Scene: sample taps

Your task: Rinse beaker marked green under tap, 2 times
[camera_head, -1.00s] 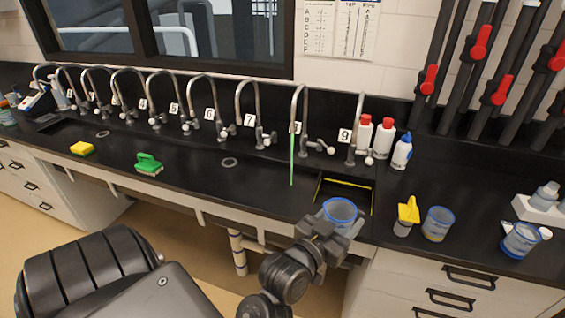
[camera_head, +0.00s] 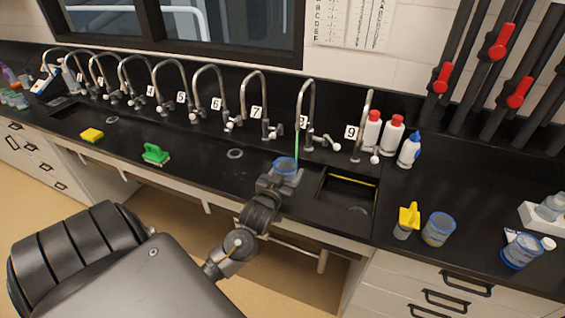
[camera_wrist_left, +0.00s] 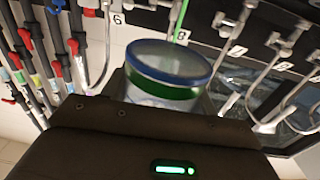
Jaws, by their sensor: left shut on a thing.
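My left gripper (camera_head: 275,184) is shut on a clear beaker with a blue rim (camera_head: 285,167). In the left wrist view the beaker (camera_wrist_left: 165,75) shows a green band below its rim. The gripper holds it roughly upright above the counter, at the left of the open sink. Tap 8 (camera_head: 305,105) has a thin green stream (camera_head: 297,143) coming down at the beaker's right side. In the left wrist view the stream (camera_wrist_left: 180,22) meets the far rim. I cannot tell whether it falls inside. My right gripper is not in view.
The sink basin (camera_head: 346,190) lies right of the beaker. Tap 9 (camera_head: 366,118) and several bottles (camera_head: 392,134) stand behind it. A yellow-topped item (camera_head: 408,220) and two other beakers (camera_head: 438,229) (camera_head: 521,251) stand at right. A green brush (camera_head: 155,154) and yellow sponge (camera_head: 91,135) lie left.

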